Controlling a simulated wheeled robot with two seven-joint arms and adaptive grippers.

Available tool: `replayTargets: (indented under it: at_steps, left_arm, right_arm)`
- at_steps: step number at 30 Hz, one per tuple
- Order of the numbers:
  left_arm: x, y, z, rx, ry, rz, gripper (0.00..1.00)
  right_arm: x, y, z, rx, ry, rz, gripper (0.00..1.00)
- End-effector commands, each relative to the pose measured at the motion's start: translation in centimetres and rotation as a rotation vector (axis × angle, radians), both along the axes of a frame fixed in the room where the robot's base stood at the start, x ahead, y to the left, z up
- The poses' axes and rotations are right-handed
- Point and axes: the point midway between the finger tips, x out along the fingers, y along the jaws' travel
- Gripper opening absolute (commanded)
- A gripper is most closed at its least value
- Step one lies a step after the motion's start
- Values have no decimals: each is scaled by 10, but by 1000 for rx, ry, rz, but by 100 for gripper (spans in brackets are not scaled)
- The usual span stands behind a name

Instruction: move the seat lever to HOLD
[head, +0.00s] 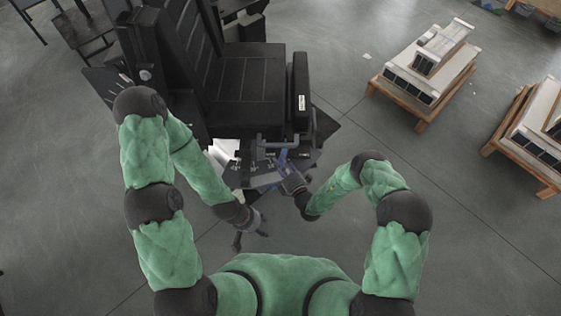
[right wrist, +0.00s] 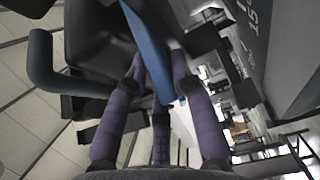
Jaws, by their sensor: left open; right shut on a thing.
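A black seat (head: 245,80) stands at the upper middle of the head view. At its front is a grey panel (head: 262,180) with small white marks too small to read. A blue lever (head: 283,157) rises from the panel. My right gripper (head: 289,172) is shut on the blue lever. In the right wrist view the blue lever (right wrist: 147,40) passes between the purple fingers of my right gripper (right wrist: 160,85). Which mark the lever points at cannot be told. My left gripper (head: 252,237) is open and empty, below the panel and apart from it.
A dark curved handle (right wrist: 45,75) is left of the lever in the right wrist view. A grey lettered surface (right wrist: 285,45) lies to its right, only partly readable. Pallets with pale goods (head: 425,65) stand at the right. The floor between them and the seat is clear.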

Motion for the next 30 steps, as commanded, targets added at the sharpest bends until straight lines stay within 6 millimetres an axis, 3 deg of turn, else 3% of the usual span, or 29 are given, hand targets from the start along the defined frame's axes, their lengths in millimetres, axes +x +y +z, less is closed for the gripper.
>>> replayTargets:
  at_steps: [13, 14, 15, 16, 30]
  left_arm:
    - [0, 0, 0, 0, 1, 0, 49]
    - [0, 0, 0, 0, 1, 0, 49]
    - [0, 0, 0, 0, 1, 0, 49]
    - [0, 0, 0, 0, 1, 0, 49]
    - [0, 0, 0, 0, 0, 0, 49]
  right_arm:
    - [-1, 1, -1, 1, 4, 0, 0]
    - [-1, 1, -1, 1, 4, 0, 33]
    - [-1, 1, -1, 1, 4, 0, 44]
    - [-1, 1, -1, 1, 4, 0, 49]
    - [-8, -6, -1, -1, 3, -4, 49]
